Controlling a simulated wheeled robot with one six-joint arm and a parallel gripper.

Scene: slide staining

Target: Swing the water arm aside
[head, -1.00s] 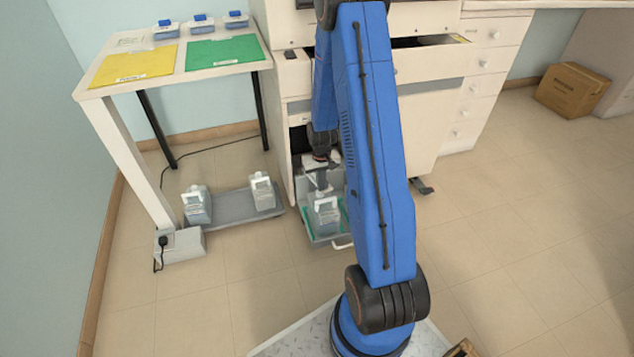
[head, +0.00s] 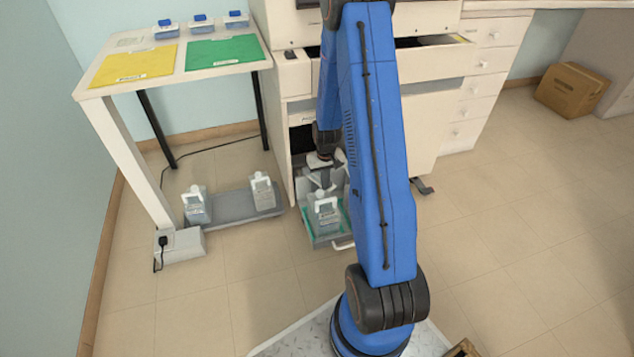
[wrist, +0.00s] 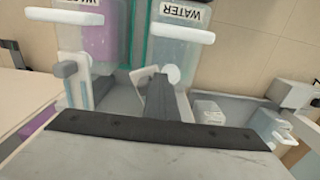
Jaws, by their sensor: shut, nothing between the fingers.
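My gripper (head: 322,183) points down over the front of the pulled-out tray at the cabinet. In the wrist view its dark fingers (wrist: 160,92) are closed together and empty. A clear container (wrist: 182,48) with an upside-down WATER label and a white bar stands just past the fingers; in the head view a clear container (head: 325,214) stands on the tray. A small white round knob (wrist: 172,73) sits right at the fingertips, apparently part of the water arm; I cannot tell whether they touch. The rest of that arm is largely hidden behind my gripper.
A container with purple liquid (wrist: 100,45) stands beside the WATER one. The tray (head: 318,241) has a front handle. A grey floor platform (head: 232,207) with two containers is at left. A side table (head: 182,70) holds yellow and green folders.

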